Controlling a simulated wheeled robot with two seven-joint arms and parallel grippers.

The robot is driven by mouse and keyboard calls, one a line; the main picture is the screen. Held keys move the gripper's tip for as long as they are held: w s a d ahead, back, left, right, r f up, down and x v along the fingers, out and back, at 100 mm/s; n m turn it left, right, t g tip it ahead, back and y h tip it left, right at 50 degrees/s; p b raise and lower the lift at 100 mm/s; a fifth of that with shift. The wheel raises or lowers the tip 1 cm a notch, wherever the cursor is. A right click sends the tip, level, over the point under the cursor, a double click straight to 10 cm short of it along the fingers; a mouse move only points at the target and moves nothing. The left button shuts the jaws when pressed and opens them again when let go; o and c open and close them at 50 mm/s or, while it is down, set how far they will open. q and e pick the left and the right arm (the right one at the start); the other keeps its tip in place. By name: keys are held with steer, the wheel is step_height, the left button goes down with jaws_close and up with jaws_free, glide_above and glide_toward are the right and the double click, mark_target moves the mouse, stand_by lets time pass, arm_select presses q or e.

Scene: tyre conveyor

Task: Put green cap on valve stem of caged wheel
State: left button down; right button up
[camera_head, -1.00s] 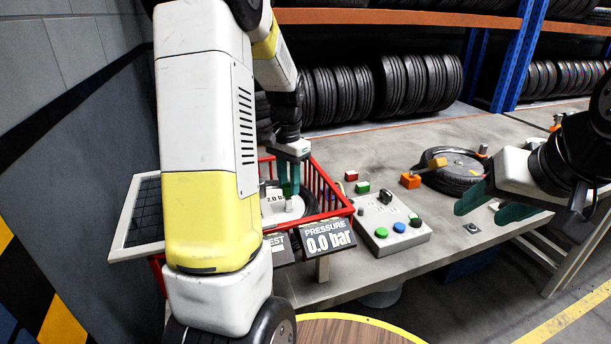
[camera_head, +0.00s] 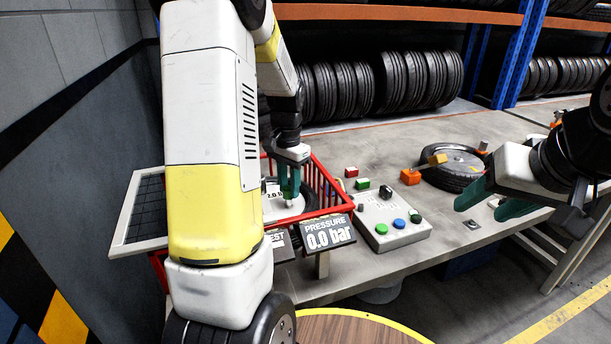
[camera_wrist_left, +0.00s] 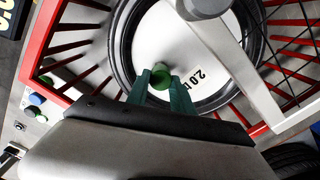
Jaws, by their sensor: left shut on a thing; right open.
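My left gripper (camera_head: 290,182) reaches down into the red cage (camera_head: 327,186) over the caged wheel (camera_head: 308,199). In the left wrist view its teal fingers (camera_wrist_left: 160,82) are shut on the green cap (camera_wrist_left: 161,76), which shows between the fingertips above the wheel's pale disc (camera_wrist_left: 172,45). The valve stem cannot be made out; the cap and fingers may cover it, and I cannot tell whether the cap touches it. My right gripper (camera_head: 487,202) is open and empty over the right part of the table.
A control box (camera_head: 393,222) with green and blue buttons stands right of the cage. A pressure sign (camera_head: 328,233) reads 0.0 bar. Another tyre (camera_head: 455,170) with orange clamps lies farther right.

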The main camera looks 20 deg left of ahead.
mark_target(289, 187)
arm_select(q)
steer(key=shift+f, duration=0.65)
steer(key=c, duration=1)
jaws_free()
steer(key=shift+c, duration=0.2)
step_height(289, 187, up, 8)
steer(key=shift+f, duration=0.2)
steer(key=s+d+r+n+t, duration=0.1)
steer(key=s+d+r+t, duration=0.1)
steer(key=s, duration=0.4)
steer(key=s+d+r+n+t+h, duration=0.1)
steer(key=s+d+r+t, duration=0.1)
steer(key=s+d+r, duration=0.3)
steer(key=s+d+r+n+t+h, duration=0.1)
steer(key=s+d+r+n+t, duration=0.1)
steer(key=s, duration=0.6)
steer(key=shift+s+d+r, duration=0.4)
steer(key=shift+d+r, duration=0.4)
steer(key=shift+d, duration=0.15)
